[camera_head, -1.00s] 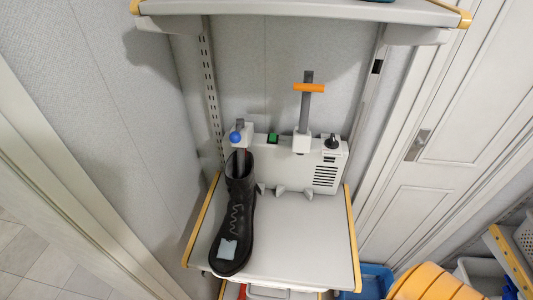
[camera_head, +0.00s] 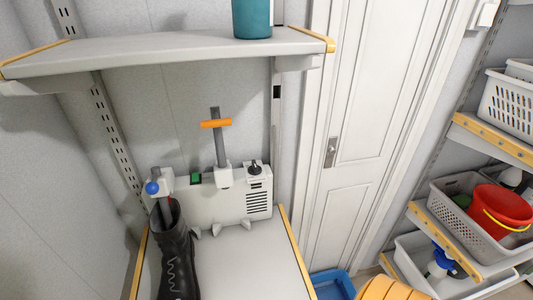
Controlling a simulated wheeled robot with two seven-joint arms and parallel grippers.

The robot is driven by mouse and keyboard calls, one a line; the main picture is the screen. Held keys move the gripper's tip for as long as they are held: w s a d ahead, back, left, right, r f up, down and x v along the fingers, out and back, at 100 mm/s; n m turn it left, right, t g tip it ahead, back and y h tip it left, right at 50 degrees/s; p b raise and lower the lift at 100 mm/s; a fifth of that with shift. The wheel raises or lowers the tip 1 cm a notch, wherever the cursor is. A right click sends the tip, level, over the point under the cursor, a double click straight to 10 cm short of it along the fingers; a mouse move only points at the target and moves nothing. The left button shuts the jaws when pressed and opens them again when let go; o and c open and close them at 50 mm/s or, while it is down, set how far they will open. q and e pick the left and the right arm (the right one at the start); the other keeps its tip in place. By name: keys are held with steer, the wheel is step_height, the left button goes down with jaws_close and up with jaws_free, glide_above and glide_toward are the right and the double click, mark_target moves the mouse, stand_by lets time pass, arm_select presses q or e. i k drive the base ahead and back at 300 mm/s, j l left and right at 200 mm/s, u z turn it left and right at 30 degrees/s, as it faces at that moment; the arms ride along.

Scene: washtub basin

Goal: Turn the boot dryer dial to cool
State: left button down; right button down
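The boot dryer (camera_head: 215,203) is a white box at the back of a shelf, against the wall. A black dial (camera_head: 254,168) sits on its top right end, above a vent grille. A green switch (camera_head: 196,177) is on its top left. An upright grey tube with an orange crossbar (camera_head: 215,123) rises from its middle. A black boot (camera_head: 174,255) stands at the left, on a tube with a blue knob (camera_head: 152,187). The dial's markings are too small to read. Neither of my grippers shows in the head view.
An upper shelf (camera_head: 170,52) with a teal container (camera_head: 252,18) overhangs the dryer. A white door (camera_head: 360,120) is right of it. Racks at the right hold white baskets and a red bucket (camera_head: 500,207). A blue tub (camera_head: 333,284) and a yellow object (camera_head: 388,288) are low down.

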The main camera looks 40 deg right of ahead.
mark_target(254, 169)
steer(key=z, duration=1.4)
